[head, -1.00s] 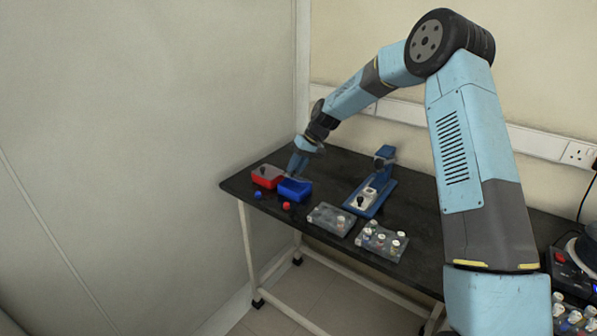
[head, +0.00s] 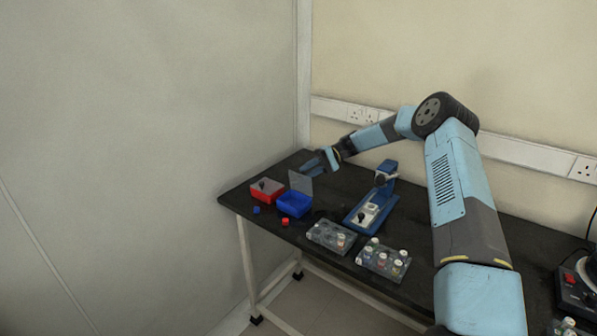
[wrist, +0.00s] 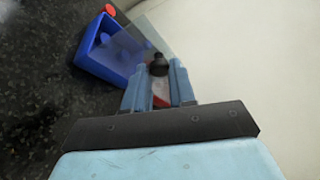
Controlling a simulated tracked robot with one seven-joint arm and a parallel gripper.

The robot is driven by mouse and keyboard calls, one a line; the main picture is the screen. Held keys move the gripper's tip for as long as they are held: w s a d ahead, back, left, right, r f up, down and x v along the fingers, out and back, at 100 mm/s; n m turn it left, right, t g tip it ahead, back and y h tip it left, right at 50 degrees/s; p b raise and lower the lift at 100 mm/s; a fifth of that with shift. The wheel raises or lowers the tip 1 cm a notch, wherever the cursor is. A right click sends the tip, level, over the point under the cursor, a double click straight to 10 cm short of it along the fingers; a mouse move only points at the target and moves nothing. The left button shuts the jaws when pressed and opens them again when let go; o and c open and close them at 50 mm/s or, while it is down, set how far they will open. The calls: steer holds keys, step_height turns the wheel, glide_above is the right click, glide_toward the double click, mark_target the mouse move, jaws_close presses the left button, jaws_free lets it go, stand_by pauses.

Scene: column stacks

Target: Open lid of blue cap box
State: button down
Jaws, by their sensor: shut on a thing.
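The blue cap box (head: 294,204) stands on the black table near its left end. Its clear grey lid (head: 301,183) is raised to about upright at the box's back edge. In the wrist view, the blue box (wrist: 88,62) is at upper left, with blue caps inside seen partly through the lid (wrist: 128,50). My gripper (head: 318,164) is behind and above the box. In the wrist view, my gripper (wrist: 158,72) is shut on the lid's dark knob (wrist: 158,64).
A red box (head: 267,190) with a closed lid and dark knob stands left of the blue box. A blue cap (head: 256,211) and a red cap (head: 285,222) lie in front. A blue press (head: 374,205) and vial racks (head: 331,236) stand to the right.

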steer(key=shift+w+d+f+m+g+y, duration=0.4)
steer(key=shift+w+d+f+g+y, duration=0.3)
steer(key=shift+y, duration=0.4)
steer(key=shift+s, duration=0.1)
steer(key=c, duration=0.9)
jaws_free()
steer(key=shift+a+r, duration=0.1)
steer(key=shift+c, duration=0.2)
steer(key=f+v, duration=0.1)
steer(key=v, duration=1.1)
steer(key=shift+r, duration=0.4)
